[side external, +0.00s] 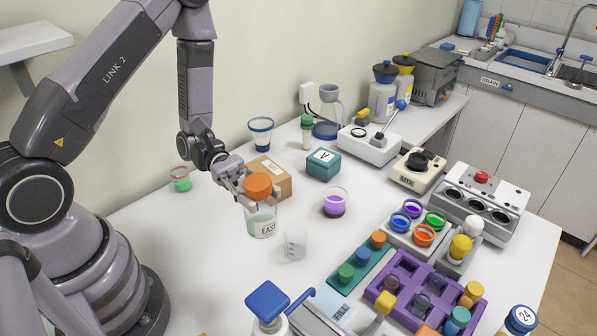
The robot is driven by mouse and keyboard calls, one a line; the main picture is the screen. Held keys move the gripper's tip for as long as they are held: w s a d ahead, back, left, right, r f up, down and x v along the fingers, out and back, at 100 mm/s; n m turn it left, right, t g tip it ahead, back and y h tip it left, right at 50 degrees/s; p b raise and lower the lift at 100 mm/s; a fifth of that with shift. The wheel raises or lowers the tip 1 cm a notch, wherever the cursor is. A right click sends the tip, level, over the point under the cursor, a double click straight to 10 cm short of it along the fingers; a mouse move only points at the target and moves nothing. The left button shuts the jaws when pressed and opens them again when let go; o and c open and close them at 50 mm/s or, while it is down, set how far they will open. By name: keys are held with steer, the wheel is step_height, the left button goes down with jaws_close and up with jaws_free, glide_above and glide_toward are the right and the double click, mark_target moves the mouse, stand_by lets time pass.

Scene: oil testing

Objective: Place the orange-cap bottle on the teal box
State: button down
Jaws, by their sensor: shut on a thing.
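The orange-cap bottle (262,222) is a clear bottle with pale green contents, a label and a large orange cap. My gripper (247,190) is shut on it around the cap, left of the picture's middle. The bottle looks upright; I cannot tell whether its base touches the table. The teal box (323,165) stands to the right of and behind the bottle. It has a white label on its top, and nothing stands on it.
A brown box (270,177) stands just behind the bottle. A purple-filled beaker (335,202) and a small clear beaker (295,243) stand nearby on the right. A green-capped tube (307,132) and a blue-rimmed beaker (261,133) stand behind.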

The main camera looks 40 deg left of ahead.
step_height(320, 180, up, 2)
steer(key=w+a+f+n+t+y, duration=0.1)
steer(key=w+a+n+t, duration=0.15)
steer(key=w, duration=0.45)
steer(key=w+a+f+n+t, duration=0.1)
steer(key=w+a+f+t, duration=0.15)
steer(key=w, duration=0.35)
steer(key=w+a+f+n+t+y, duration=0.1)
steer(key=w+n+t, duration=0.1)
steer(key=w+t, duration=0.35)
steer(key=w+a+r+n+t+y, duration=0.25)
steer(key=w+a, duration=0.25)
steer(key=w, duration=0.4)
steer(key=w+a+r+n+t+y, duration=0.25)
steer(key=w+a, duration=0.25)
steer(key=w, duration=0.4)
steer(key=shift+n, duration=0.25)
steer(key=f, duration=1.3)
steer(key=shift+s+f, duration=0.25)
steer(key=c, duration=0.7)
jaws_free()
steer(key=shift+f, duration=0.1)
